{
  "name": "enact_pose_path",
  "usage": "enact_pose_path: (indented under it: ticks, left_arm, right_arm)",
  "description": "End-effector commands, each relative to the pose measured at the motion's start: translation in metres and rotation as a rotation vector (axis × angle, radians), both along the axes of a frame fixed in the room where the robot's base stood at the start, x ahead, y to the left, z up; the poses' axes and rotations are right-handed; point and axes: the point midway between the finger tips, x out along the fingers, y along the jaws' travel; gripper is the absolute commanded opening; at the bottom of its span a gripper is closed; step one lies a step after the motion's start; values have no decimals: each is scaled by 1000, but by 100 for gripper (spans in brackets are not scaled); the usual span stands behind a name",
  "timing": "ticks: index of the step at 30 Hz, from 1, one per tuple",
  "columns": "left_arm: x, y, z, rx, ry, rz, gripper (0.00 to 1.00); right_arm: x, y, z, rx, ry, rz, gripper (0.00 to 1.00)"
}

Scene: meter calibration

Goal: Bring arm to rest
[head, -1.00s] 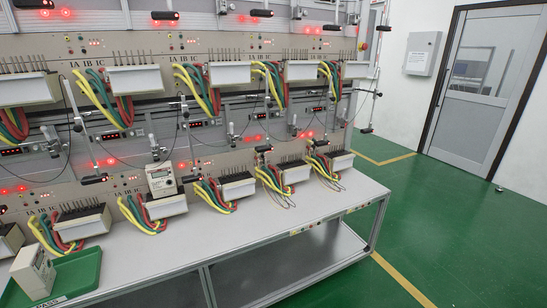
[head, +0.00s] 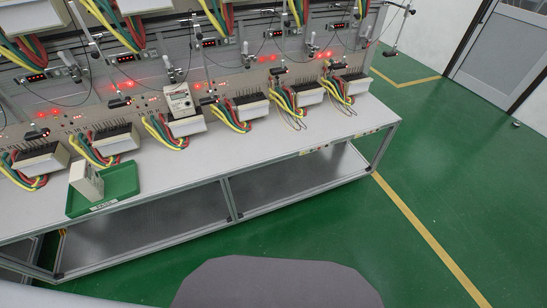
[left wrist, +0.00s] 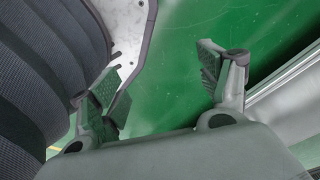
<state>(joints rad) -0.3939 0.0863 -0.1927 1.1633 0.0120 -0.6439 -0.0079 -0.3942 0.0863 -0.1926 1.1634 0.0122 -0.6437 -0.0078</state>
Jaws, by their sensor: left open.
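My left gripper (left wrist: 165,85) shows in the left wrist view with its two fingers spread apart and nothing between them. Green floor lies behind the fingers. In the head view neither gripper is seen; a grey rounded part of my own body fills the bottom middle. One white meter (head: 86,180) stands in the green tray (head: 122,187) at the left of the bench. Another white meter (head: 180,102) sits at a bench station, above a white block with coloured cables.
The bench (head: 180,180) runs across the left and middle, with a lower shelf and metal legs. Its rack carries several stations with cables and red lights. Open green floor (head: 440,170) with a yellow line lies to the right, before a grey door (head: 505,45).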

Motion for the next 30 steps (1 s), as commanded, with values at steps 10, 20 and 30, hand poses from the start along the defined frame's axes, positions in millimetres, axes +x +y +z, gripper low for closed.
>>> enact_pose_path:
  ticks: [10, 20, 30]
  left_arm:
    - [-33, 11, 10, 8, 9, 0, 77]
    - [-67, 21, 20, 14, 13, -2, 77]
    - [-105, 33, 34, 21, 20, -3, 77]
  right_arm:
    - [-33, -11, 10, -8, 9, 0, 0]
    - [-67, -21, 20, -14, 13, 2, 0]
    - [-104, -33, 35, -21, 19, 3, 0]
